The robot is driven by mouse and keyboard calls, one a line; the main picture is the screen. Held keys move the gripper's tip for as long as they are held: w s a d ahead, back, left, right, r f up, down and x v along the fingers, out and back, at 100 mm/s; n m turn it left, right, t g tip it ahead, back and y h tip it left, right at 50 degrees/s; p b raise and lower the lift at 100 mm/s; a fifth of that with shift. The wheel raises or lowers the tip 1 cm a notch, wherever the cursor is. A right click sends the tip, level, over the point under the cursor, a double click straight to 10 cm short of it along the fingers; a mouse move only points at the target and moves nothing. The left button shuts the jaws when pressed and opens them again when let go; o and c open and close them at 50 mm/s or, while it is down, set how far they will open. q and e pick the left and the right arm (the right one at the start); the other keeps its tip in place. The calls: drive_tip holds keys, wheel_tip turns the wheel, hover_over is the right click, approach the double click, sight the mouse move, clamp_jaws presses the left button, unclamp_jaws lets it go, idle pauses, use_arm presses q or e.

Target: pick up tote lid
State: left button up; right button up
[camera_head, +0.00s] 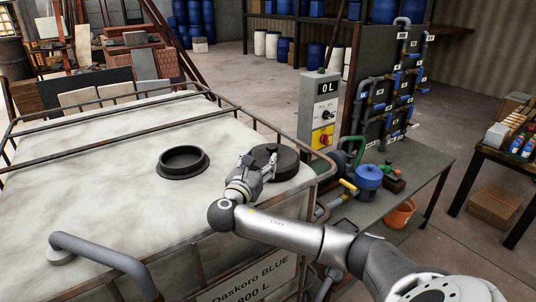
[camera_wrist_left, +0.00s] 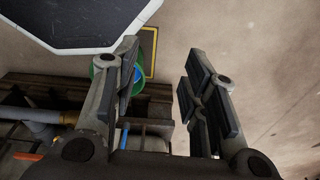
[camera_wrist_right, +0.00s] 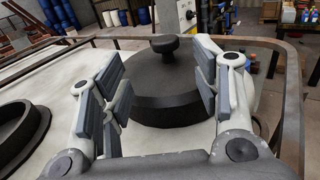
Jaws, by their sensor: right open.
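The tote lid (camera_head: 285,163) is a dark round lid with a knob on top. It rests on the white tote (camera_head: 110,150), near the tote's right edge. In the right wrist view the lid (camera_wrist_right: 165,90) lies just ahead of my right gripper (camera_wrist_right: 160,90), its knob upright. My right gripper (camera_head: 258,160) is open and empty, its fingers pointing at the lid from its left. The tote's open round port (camera_head: 183,161) is left of the lid, with a dark raised rim. My left gripper (camera_wrist_left: 160,80) shows only in its own wrist view, open with nothing between its fingers.
A rusty metal frame (camera_head: 110,98) runs around the tote top. A control box reading "0 L" (camera_head: 319,107) and a bench (camera_head: 425,165) with a blue-lidded vessel (camera_head: 369,177) stand to the right. A grey pipe (camera_head: 100,253) crosses the front left.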

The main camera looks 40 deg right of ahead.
sight(270, 149)
drive_tip(key=shift+d+r, duration=0.15)
drive_tip(key=shift+d, duration=0.35)
drive_tip(key=shift+d+r, duration=0.15)
drive_tip(key=shift+d, duration=0.35)
drive_tip(key=shift+w+d+f+p, duration=0.1)
drive_tip(key=shift+w+d+p, duration=0.15)
drive_tip(key=shift+p, duration=0.1)
drive_tip(key=p+x, duration=0.2)
drive_tip(key=x, duration=0.2)
drive_tip(key=shift+w+a+p, duration=0.1)
drive_tip(key=shift+p, duration=0.25)
drive_tip(key=shift+d, duration=0.35)
drive_tip(key=shift+w+d, duration=0.1)
drive_tip(key=shift+d, duration=0.1)
drive_tip(key=shift+w+f, duration=0.15)
drive_tip(key=shift+c, duration=0.2)
drive_tip(key=c, duration=1.2)
use_arm(q)
drive_tip(key=r, duration=0.2)
drive_tip(key=s+r, duration=0.1)
drive_tip(key=r, duration=0.1)
drive_tip(key=shift+s, duration=0.1)
use_arm(e)
drive_tip(key=shift+o, duration=0.2)
